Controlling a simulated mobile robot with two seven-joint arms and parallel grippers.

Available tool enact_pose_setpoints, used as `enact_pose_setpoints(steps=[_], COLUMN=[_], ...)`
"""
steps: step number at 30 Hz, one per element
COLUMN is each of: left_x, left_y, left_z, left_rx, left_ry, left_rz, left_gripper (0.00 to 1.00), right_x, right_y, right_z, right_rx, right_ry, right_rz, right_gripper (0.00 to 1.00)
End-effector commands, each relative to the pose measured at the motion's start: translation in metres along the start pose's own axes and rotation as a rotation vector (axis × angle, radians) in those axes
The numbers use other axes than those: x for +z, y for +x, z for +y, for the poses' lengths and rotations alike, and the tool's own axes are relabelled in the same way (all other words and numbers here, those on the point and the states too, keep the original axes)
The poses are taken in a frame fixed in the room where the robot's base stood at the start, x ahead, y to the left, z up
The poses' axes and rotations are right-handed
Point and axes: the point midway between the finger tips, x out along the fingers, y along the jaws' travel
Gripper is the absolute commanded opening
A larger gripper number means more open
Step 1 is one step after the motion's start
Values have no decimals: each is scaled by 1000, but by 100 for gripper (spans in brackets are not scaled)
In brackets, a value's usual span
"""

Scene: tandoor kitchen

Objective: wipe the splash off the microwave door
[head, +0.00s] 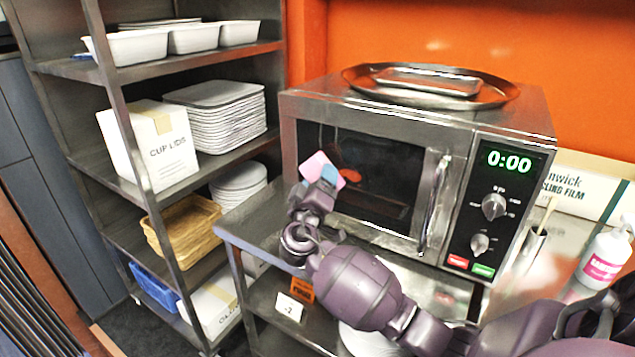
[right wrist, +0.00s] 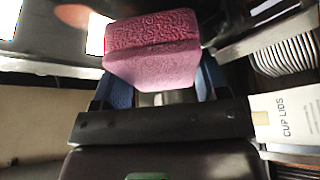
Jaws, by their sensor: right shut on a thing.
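The steel microwave (head: 465,130) stands on a steel table with its door shut. An orange-red splash (head: 350,175) shows on the dark window of the microwave door (head: 385,190), just right of my right gripper; the gripper may cover part of it. My right gripper (head: 325,176) is at the left part of the door, shut on a pink sponge (head: 317,165). The sponge also shows between the blue fingers in the right wrist view (right wrist: 152,52). I cannot tell whether the sponge touches the door. My left gripper is not in view.
A round metal tray (head: 365,87) lies on top of the microwave. A steel rack (head: 95,70) with plates and a cup-lids box (head: 150,145) stands at the left. A pink-labelled bottle (head: 605,255) and a cling film box (head: 590,185) are at the right.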

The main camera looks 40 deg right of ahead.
Motion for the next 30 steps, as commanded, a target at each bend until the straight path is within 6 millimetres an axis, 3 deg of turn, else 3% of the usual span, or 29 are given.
enact_pose_setpoints(steps=[30], left_x=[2], left_y=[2], left_z=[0], left_rx=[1], left_ry=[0], left_rz=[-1], left_gripper=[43], right_x=[10], right_y=[9], right_z=[7], right_rx=[0], right_ry=[1], right_rz=[0], right_gripper=[49])
